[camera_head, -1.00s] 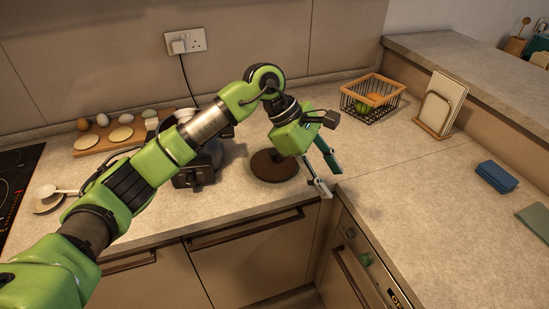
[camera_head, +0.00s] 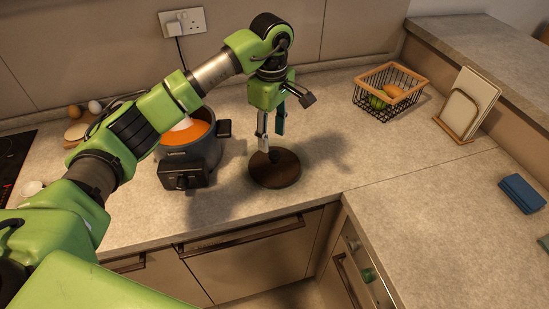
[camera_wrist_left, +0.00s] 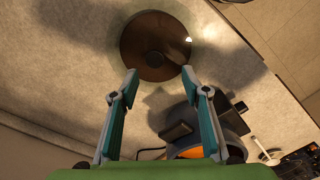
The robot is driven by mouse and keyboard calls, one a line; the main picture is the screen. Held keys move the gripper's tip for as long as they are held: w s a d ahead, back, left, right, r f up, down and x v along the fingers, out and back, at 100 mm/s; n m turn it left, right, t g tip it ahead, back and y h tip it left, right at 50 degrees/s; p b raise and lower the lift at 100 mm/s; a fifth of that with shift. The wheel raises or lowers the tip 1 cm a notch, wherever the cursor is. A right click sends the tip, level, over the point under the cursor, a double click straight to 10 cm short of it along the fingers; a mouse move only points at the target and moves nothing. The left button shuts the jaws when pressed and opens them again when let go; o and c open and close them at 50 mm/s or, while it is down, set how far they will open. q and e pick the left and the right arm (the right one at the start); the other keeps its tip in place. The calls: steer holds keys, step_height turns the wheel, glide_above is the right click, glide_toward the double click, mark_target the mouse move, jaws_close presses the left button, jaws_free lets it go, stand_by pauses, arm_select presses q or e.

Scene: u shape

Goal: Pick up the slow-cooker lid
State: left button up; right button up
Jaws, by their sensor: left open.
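The slow-cooker lid (camera_head: 275,169) is a dark brown disc lying on the counter to the right of the slow cooker. My left gripper (camera_head: 271,140) points down above the lid, near its far side, with fingers apart and nothing between them. In the left wrist view the lid (camera_wrist_left: 155,45) lies just beyond the open fingertips (camera_wrist_left: 160,80). The slow cooker (camera_head: 205,152) is dark, uncovered, with orange contents showing; my arm hides part of it. My right gripper is not in view.
A wire basket (camera_head: 385,102) with fruit and a rack with boards (camera_head: 463,112) stand at the right back. A blue cloth (camera_head: 521,193) lies at the far right. Eggs and a board (camera_head: 76,131) are at left. The counter right of the lid is clear.

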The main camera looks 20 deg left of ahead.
mark_target(275, 153)
arm_select(q)
steer(key=f, duration=0.2)
steer(key=shift+w+f, duration=0.3)
steer(key=shift+w, duration=0.05)
steer(key=shift+d+f+p, duration=0.2)
steer(key=shift+f+p, duration=0.8)
steer(key=shift+p, duration=0.05)
step_height(275, 153, down, 2)
steer(key=shift+f+p, duration=0.25)
steer(key=shift+p, duration=0.35)
steer(key=shift+w+f, duration=0.1)
steer(key=shift+f, duration=0.5)
steer(key=c, duration=1.2)
jaws_close()
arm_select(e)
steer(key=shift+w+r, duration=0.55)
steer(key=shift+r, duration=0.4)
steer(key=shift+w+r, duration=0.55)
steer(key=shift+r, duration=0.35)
